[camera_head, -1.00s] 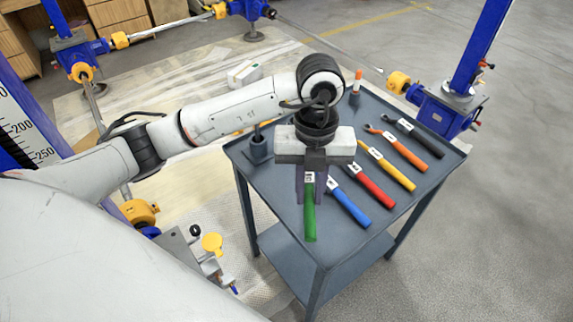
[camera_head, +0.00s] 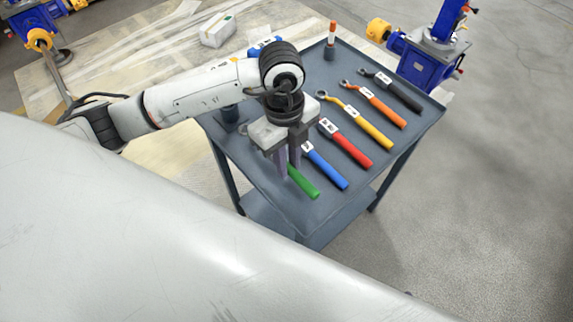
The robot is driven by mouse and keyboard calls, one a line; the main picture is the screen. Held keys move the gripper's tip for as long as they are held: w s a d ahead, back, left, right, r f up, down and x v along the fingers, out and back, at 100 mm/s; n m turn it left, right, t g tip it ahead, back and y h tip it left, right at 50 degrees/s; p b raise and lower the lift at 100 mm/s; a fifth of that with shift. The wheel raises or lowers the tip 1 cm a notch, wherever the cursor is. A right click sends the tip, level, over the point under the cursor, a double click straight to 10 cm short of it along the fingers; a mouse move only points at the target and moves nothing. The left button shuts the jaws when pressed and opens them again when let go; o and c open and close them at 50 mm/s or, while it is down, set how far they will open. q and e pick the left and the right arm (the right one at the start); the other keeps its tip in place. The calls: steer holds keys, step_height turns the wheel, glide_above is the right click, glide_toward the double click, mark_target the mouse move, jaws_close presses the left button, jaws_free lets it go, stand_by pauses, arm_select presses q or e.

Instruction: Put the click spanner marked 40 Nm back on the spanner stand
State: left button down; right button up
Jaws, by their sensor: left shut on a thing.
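My left gripper (camera_head: 288,170) points down over the grey table and is shut on the green-handled spanner (camera_head: 304,183). The gripper hides the spanner's label and head, and I cannot tell whether it touches the table top. The green handle lies roughly parallel to the blue spanner (camera_head: 328,170) beside it. Red (camera_head: 352,149), yellow (camera_head: 374,130), orange (camera_head: 386,109) and black (camera_head: 402,94) spanners lie in a row to the right. Their white labels are too small to read, so I cannot tell which is marked 40 Nm. My right gripper is not in view.
The grey table (camera_head: 315,212) has bare room at its front corner. An orange-and-white marker (camera_head: 332,34) stands at its back corner. A dark holder (camera_head: 229,112) sits at the left edge, partly behind my arm. A blue screw jack (camera_head: 426,58) stands behind right.

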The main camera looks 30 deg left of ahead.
arm_select(q)
steer(key=shift+f, duration=1.55)
steer(key=shift+f, duration=0.1)
steer(key=c, duration=1.6)
jaws_free()
steer(key=r, duration=1.2)
steer(key=shift+w+a+r, duration=0.15)
steer(key=shift+a, duration=0.25)
